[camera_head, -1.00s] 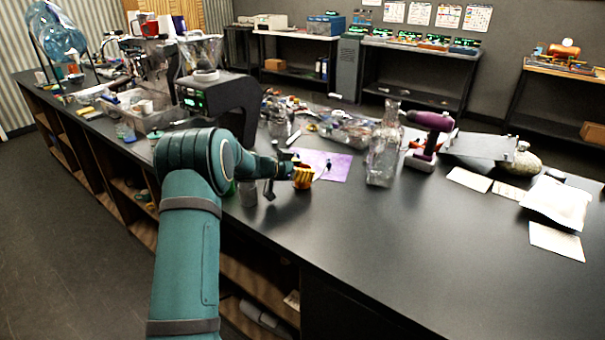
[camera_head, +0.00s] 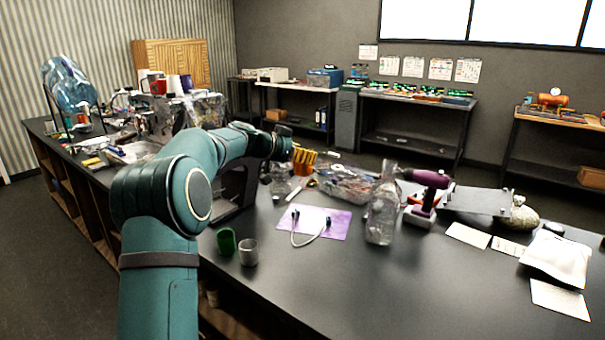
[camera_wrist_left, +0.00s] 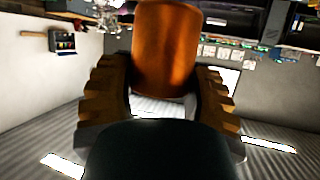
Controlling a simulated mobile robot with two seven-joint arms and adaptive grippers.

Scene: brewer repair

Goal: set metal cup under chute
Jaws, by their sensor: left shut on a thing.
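My left gripper (camera_head: 303,157) is raised above the counter behind the purple sheet, its fingers yellow and ridged. It is shut on an orange, rounded thing (camera_wrist_left: 166,50), which fills the gap between the fingers in the left wrist view; I cannot tell what it is. A grey cup (camera_head: 248,254), possibly the metal cup, stands upright on the counter near its front edge, beside a green cup (camera_head: 226,241). The black machine (camera_head: 232,190) is mostly hidden behind my left arm, and its chute cannot be made out. My right gripper is not in view.
A purple sheet (camera_head: 335,222) with a white cable lies on the counter (camera_head: 360,285). Papers lie further right. The front middle of the counter is clear.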

